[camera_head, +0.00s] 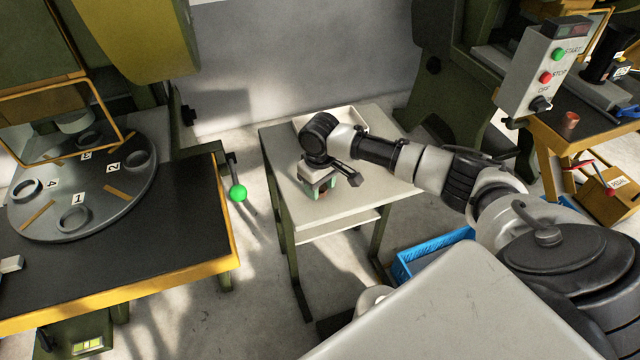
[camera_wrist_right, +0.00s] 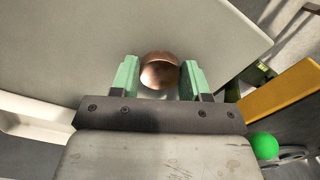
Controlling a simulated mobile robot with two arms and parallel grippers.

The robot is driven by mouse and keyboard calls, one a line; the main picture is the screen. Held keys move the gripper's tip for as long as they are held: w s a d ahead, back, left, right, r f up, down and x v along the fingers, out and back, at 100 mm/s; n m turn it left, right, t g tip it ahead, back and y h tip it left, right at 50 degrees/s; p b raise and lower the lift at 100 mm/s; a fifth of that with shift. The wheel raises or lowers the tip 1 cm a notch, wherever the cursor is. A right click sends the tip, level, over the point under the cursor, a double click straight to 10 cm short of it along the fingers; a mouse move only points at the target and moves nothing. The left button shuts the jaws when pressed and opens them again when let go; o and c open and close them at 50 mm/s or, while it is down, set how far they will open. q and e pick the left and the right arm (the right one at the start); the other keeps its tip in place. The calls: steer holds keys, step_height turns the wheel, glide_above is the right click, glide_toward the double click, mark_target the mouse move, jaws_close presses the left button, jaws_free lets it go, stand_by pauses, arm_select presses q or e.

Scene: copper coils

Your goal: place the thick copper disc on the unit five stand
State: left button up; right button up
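A round copper disc (camera_wrist_right: 160,71) sits between the two green fingers of my right gripper (camera_wrist_right: 160,78) in the right wrist view. No clear gap shows on either side, but whether the fingers press on it is unclear. In the head view my right gripper (camera_head: 322,188) points down low over a small pale table (camera_head: 365,200). A little copper (camera_head: 324,191) shows between its fingers; the rest is hidden. I cannot pick out a stand marked unit five. My left gripper is not in view.
A pale tray (camera_head: 362,120) lies at the table's back. Left is a bench with a numbered round plate (camera_head: 95,190) and a green-knobbed lever (camera_head: 238,193). Right are a START/STOP box (camera_head: 540,75), a copper piece (camera_head: 570,121) on a yellow-edged bench and a blue crate (camera_head: 405,268).

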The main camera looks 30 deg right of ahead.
mark_target(320, 188)
steer(key=o, duration=0.4)
step_height(320, 188, up, 12)
steer(key=shift+r+p, duration=0.15)
steer(key=shift+p, duration=0.4)
